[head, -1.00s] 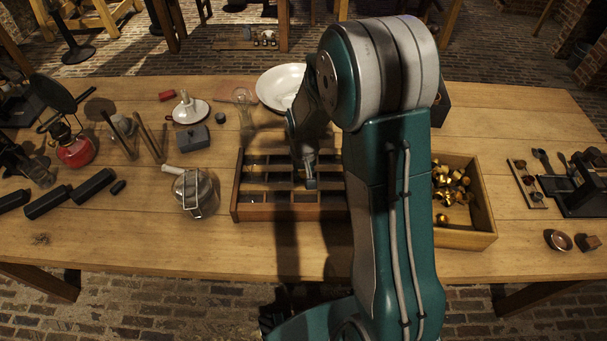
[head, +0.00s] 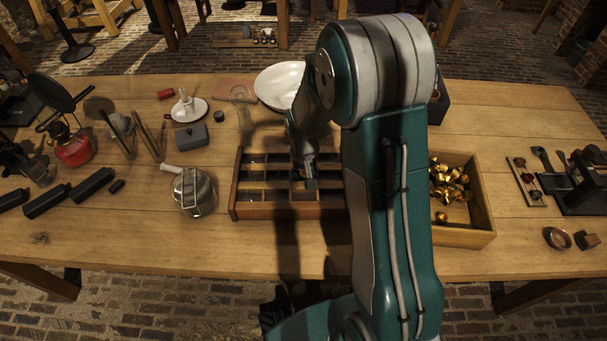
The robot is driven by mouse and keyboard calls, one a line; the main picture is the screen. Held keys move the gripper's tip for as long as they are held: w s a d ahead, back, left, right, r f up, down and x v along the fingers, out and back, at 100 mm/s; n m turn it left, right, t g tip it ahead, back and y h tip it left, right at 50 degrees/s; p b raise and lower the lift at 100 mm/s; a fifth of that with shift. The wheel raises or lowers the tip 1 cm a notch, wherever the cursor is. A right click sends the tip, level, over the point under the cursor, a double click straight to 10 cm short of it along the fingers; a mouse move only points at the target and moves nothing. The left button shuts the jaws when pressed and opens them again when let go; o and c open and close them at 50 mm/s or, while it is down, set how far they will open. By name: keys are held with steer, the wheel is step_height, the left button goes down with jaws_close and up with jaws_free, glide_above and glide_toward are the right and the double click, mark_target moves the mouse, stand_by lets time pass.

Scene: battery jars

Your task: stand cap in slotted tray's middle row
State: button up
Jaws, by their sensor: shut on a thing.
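The slotted tray (head: 290,211) is a dark wooden box with rows of compartments at the middle of the table. My arm hides its right part. My gripper (head: 309,180) points down over the tray, near its middle and front rows. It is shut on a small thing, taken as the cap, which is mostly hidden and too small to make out. I cannot tell whether it touches the tray. Several brass pieces (head: 447,182) lie in a wooden bin (head: 466,240) to the right.
A metal pot (head: 192,192) stands left of the tray, with a grey box (head: 191,136) behind it. A white bowl (head: 279,84) is behind the tray. A black device (head: 582,187) stands at the far right. The table's front strip is clear.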

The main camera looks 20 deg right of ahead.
step_height(320, 180, up, 13)
steer(key=s+r+t, duration=0.2)
steer(key=s+r, duration=0.5)
steer(key=s, duration=0.3)
steer(key=s+r+t, duration=0.3)
steer(key=s+r, duration=0.3)
steer(key=s, duration=0.5)
steer(key=shift+r+n+t, duration=0.3)
steer(key=shift+r+n, duration=0.1)
